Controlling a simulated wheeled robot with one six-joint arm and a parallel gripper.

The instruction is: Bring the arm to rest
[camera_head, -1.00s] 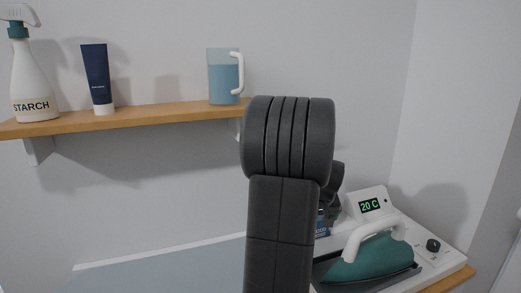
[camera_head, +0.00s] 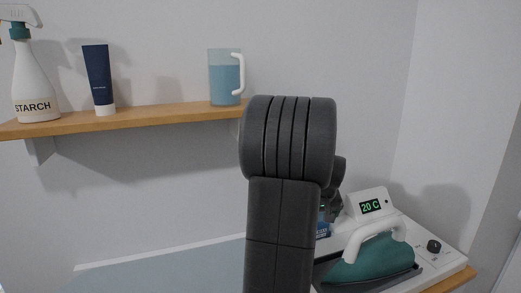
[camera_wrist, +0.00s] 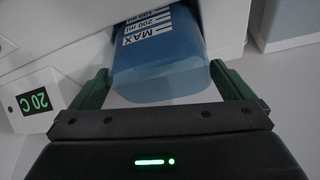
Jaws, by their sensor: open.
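My arm (camera_head: 285,200) stands upright in the middle of the head view and hides most of what is behind it. My gripper (camera_wrist: 159,72) shows in the wrist view with its two green fingers spread apart. A blue container (camera_wrist: 160,60) with white "MAX 200 ml" marks lies in line with the gap between the fingers. Neither finger is visibly pressed on it. A small part of a blue labelled thing (camera_head: 322,229) shows beside my arm in the head view; I cannot tell if it is the same container.
A teal iron (camera_head: 370,258) rests on a white station (camera_head: 440,262) with a "20 C" display (camera_head: 371,206) at the right. A wooden shelf (camera_head: 150,118) holds a starch spray bottle (camera_head: 35,85), a dark blue tube (camera_head: 98,75) and a measuring jug (camera_head: 223,80).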

